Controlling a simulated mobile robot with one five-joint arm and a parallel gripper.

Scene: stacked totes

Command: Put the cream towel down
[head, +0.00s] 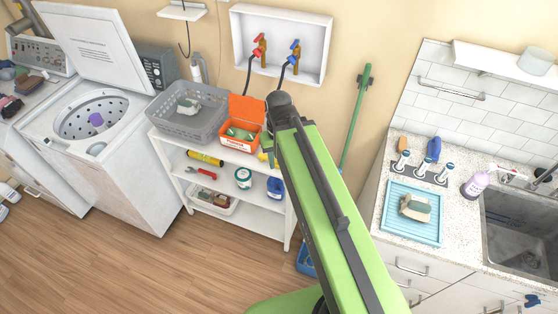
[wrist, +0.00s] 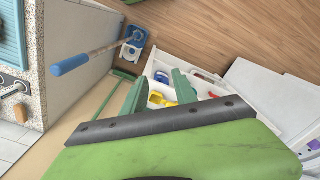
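My gripper shows in the wrist view as two green fingers (wrist: 160,92) spread apart, with the white shelf seen beyond the gap and no cloth visible between them. In the head view its fingertips are mostly hidden behind my green arm, near the orange box. I cannot pick out a cream towel for certain. A pale cream and green item (head: 188,106) lies in the grey basket (head: 178,127). Another cream and green item (head: 415,207) lies on the blue tray (head: 397,231) on the counter.
The white shelf unit (head: 222,158) holds the basket, an orange open box (head: 240,133) and several bottles and tools below. A top-loading washer (head: 125,150) stands left, its lid up. A sink (head: 525,235) is at right. A green pole (head: 357,115) leans on the wall. The wooden floor is mostly clear.

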